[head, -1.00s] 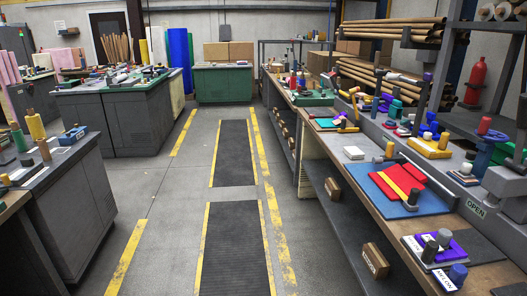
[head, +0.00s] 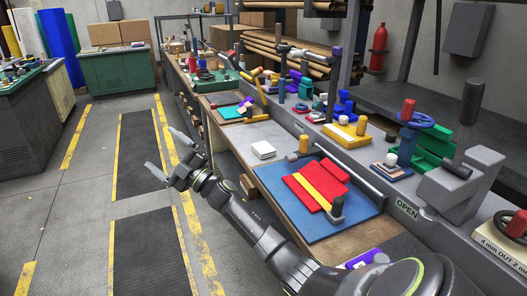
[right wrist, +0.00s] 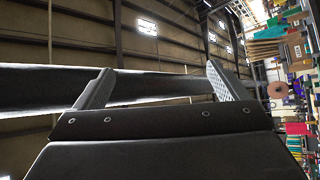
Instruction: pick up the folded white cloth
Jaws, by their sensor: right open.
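The folded white cloth (head: 263,150) is a small white square lying flat on the light grey part of the workbench in the head view, left of the red felt. My right gripper (head: 166,154) is left of the cloth, over the aisle beyond the bench's edge, apart from it. Its fingers are spread and nothing is between them. In the right wrist view the gripper (right wrist: 160,88) shows its two fingers apart, with the ceiling and distant shelves behind. The cloth cannot be made out there. My left gripper is not in view.
Right of the cloth, red felt with a yellow strip (head: 320,184) lies on a blue mat (head: 345,218). A wooden peg (head: 303,144) stands close by the cloth. A yellow block (head: 345,135) and a grey press (head: 460,190) are farther right. The aisle floor is free.

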